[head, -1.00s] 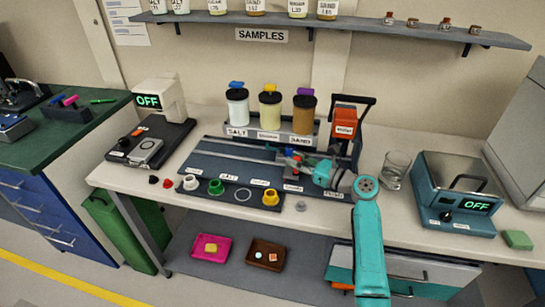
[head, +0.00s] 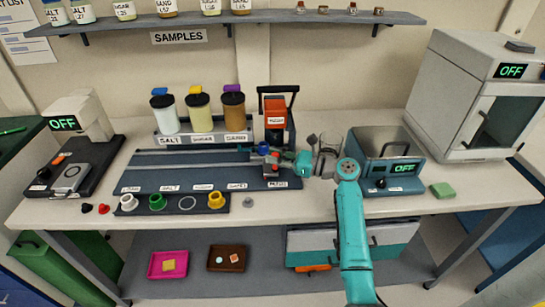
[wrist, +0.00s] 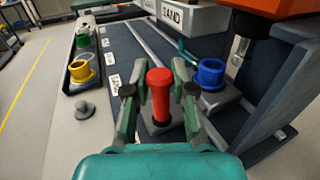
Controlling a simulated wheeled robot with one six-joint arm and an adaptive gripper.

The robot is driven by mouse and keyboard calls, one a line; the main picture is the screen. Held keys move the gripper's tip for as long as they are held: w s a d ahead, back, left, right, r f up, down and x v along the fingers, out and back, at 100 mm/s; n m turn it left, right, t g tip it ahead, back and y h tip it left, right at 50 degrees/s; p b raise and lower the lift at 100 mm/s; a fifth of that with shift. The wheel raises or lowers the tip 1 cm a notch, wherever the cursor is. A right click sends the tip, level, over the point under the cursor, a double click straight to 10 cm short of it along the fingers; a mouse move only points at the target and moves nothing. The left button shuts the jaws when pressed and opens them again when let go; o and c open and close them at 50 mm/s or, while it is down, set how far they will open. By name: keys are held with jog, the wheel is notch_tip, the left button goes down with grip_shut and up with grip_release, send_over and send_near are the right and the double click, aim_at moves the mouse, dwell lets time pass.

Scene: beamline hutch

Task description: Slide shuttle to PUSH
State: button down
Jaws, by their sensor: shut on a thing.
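The shuttle is a small grey block with a red upright handle (wrist: 159,92) and a blue collar (wrist: 210,74) on it. In the head view the handle (head: 271,163) is near the right end of the blue-grey rail board (head: 155,178), close to the last label at the right (head: 278,184), whose text is too small to read surely. The blue collar (head: 262,147) sits just behind, in front of the orange press (head: 274,112). My gripper (wrist: 158,90) is shut around the red handle, a finger on each side. The board under the shuttle is partly hidden.
Powder jars (head: 198,114) stand behind the rail. A tray of coloured rings (head: 176,208) and a grey knob (head: 248,202) lie in front.

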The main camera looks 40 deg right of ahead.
jog(key=c, duration=1.1)
grip_release()
jog(key=v, duration=1.2)
jog(key=shift+s+a, duration=0.1)
